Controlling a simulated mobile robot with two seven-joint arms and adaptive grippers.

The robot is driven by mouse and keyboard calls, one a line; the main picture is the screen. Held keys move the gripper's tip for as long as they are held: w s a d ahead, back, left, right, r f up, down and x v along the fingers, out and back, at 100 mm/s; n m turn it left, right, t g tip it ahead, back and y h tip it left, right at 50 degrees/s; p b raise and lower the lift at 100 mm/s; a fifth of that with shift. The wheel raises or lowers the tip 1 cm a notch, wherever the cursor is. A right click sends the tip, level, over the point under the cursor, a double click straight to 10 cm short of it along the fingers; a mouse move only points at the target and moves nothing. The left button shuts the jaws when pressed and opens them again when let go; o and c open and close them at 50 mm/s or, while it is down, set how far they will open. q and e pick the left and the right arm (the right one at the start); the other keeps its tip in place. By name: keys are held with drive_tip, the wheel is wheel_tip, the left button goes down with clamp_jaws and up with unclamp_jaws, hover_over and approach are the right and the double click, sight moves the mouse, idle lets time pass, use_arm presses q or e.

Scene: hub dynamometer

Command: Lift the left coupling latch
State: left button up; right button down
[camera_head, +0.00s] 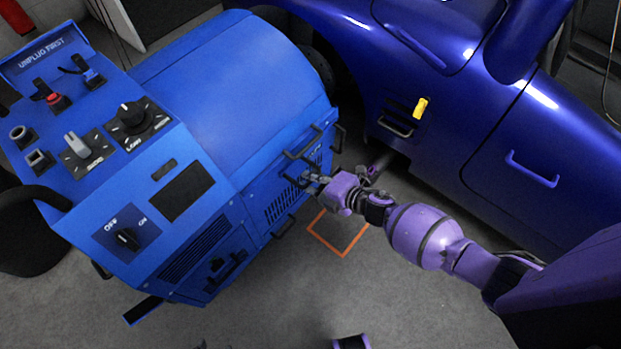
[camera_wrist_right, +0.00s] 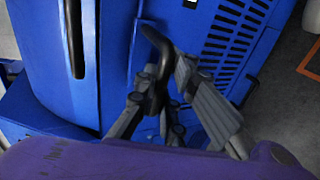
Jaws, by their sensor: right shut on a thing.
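The blue dynamometer machine (camera_head: 235,90) stands at left, its side panel facing the blue car. My right gripper (camera_head: 309,182) reaches that panel in the head view. In the right wrist view, a dark curved lever (camera_wrist_right: 156,45) stands on the panel, between the grey fingers of my right gripper (camera_wrist_right: 165,82). The fingers are shut on the lever. The lever's lower part is partly hidden by the fingers. I cannot tell for sure from the pictures which coupling latch it is. My left gripper is not in view.
A black bar handle (camera_head: 302,142) juts from the panel near my right gripper. The blue car (camera_head: 455,100), with a yellow piece (camera_head: 421,108) on its side, stands close behind my right arm. An orange square outline (camera_head: 338,251) marks the open grey floor below.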

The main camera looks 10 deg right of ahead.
drive_tip(key=shift+s+d+r+p, duration=0.2)
drive_tip(key=shift+d+p, duration=0.05)
drive_tip(key=shift+p, duration=0.05)
drive_tip(key=shift+r, duration=0.15)
idle(0.4)
drive_tip(key=c, duration=2.1)
unclamp_jaws()
drive_tip(key=shift+d+r, duration=0.1)
drive_tip(key=shift+r, duration=0.1)
drive_tip(key=v, duration=1.2)
drive_tip(key=shift+r, duration=0.1)
